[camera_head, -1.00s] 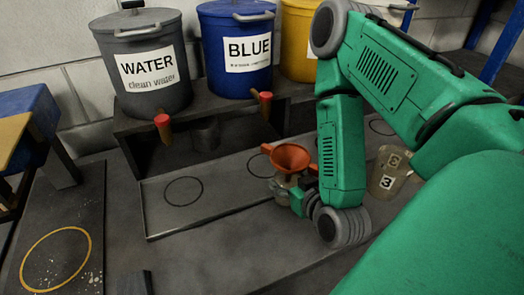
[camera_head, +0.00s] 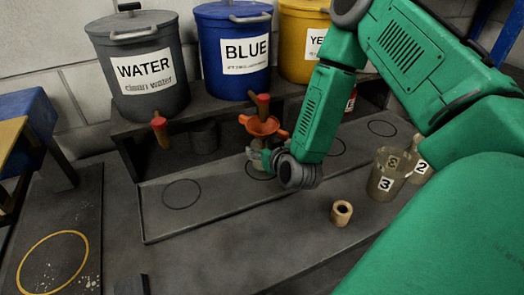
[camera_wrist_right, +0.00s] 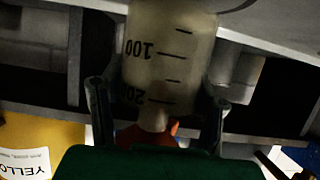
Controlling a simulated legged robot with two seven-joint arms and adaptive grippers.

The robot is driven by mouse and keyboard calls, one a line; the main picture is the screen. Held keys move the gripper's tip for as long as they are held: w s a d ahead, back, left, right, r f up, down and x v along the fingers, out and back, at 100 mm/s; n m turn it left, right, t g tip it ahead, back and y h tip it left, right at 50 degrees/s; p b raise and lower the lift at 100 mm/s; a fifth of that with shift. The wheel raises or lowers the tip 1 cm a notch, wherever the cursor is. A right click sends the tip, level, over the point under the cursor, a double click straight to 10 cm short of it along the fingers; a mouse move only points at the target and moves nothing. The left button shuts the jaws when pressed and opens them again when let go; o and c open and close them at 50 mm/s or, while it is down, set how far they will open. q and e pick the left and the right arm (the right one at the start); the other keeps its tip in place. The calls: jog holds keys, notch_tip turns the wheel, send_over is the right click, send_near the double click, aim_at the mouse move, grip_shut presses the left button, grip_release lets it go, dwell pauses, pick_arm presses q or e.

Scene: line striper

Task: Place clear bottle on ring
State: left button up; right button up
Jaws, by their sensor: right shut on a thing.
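My right gripper (camera_head: 264,158) is shut on a clear bottle (camera_wrist_right: 168,55). In the right wrist view the bottle shows upside down, with black graduation marks, between the two fingers. In the head view an orange funnel (camera_head: 262,126) sits at its top, just below the blue bucket's tap. The bottle appears upright over or on a dark ring near the blue bucket; the gripper hides its base, so contact is unclear. Other dark rings (camera_head: 182,193) lie along the grey tray, and an orange ring (camera_head: 53,262) lies on the left board. My left gripper is not in view.
The WATER bucket (camera_head: 143,72), BLUE bucket (camera_head: 233,55) and yellow bucket (camera_head: 304,42) stand on a dark shelf with taps. Beakers (camera_head: 388,174) labelled 3 and 2 stand at right. A small wooden cylinder (camera_head: 341,212) stands in front. The left tray end is clear.

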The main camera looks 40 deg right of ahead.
jog(key=shift+s+d+f, duration=0.1)
jog(key=shift+d+f, duration=0.15)
jog(key=shift+f, duration=0.6)
jog(key=shift+a, duration=0.25)
jog(key=o, duration=1.3)
jog(key=shift+a, duration=0.1)
jog(key=shift+c, duration=0.2)
jog(key=shift+d+r, duration=0.1)
jog(key=shift+d, duration=0.1)
